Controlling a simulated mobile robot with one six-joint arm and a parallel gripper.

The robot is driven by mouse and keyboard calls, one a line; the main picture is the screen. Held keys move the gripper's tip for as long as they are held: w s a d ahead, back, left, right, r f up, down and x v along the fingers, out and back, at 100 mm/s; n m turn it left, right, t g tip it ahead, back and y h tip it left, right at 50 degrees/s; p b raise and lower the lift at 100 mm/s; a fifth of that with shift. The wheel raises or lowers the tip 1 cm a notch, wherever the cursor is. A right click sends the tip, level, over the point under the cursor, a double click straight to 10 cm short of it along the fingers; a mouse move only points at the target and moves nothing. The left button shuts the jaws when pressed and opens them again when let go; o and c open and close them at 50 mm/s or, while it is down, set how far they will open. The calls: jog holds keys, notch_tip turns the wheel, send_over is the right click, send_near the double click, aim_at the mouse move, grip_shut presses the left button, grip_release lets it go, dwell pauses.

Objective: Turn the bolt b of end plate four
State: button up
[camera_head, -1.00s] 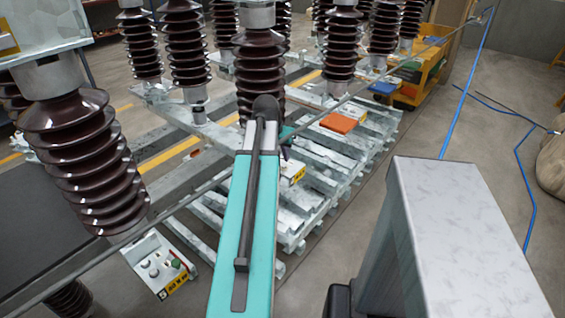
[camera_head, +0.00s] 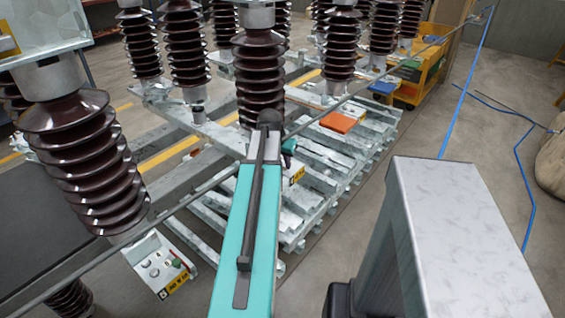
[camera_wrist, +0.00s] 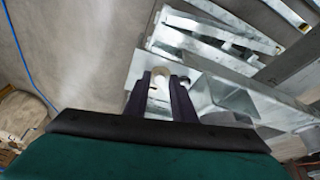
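My gripper (camera_wrist: 160,84) shows in the wrist view as two dark purple fingers standing apart. A pale, rounded bolt-like piece (camera_wrist: 160,76) shows between the fingertips; I cannot tell whether they touch it. Behind it are grey galvanized metal beams (camera_wrist: 205,45) of a frame. In the head view my teal arm hides most of the gripper, and only a small dark part (camera_head: 287,160) shows beside the yellow-labelled plate (camera_head: 296,174). The label is too small to read. The bolt does not show in the head view.
Brown ribbed insulators (camera_head: 260,85) stand on the metal frames. An orange box (camera_head: 338,122) lies on the frame to the right. A blue hose (camera_head: 463,95) lies across the open floor at right.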

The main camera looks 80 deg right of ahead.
grip_shut()
jog(key=shift+n, duration=0.4)
